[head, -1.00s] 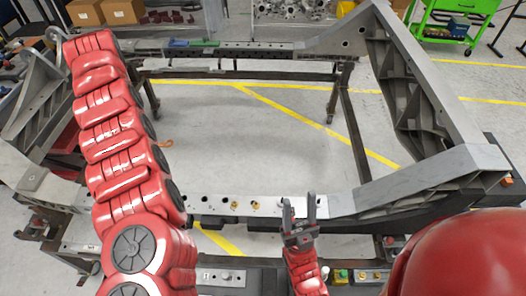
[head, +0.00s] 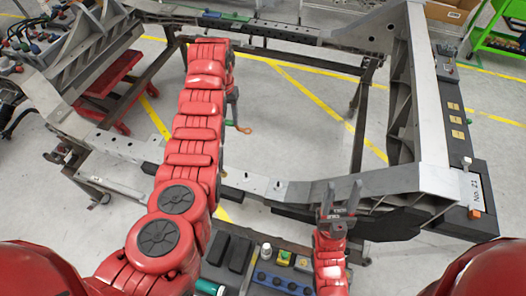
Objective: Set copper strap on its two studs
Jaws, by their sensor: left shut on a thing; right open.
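The copper strap (head: 243,129) shows as a small orange-brown piece at the lower end of my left gripper (head: 233,121), which is shut on it. My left arm hides part of that gripper. The strap is held over the open middle of the chassis frame, beyond the near rail (head: 234,178) and apart from it. Small upright pins, perhaps the studs (head: 278,184), show on the near rail; I cannot tell which ones match the strap. My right gripper (head: 342,187) is open and empty, in front of the near rail, right of these pins.
The grey chassis frame (head: 432,150) surrounds open floor with yellow lines. A control panel with buttons (head: 283,257) lies at the near edge. A green cart (head: 500,42) is at the upper right.

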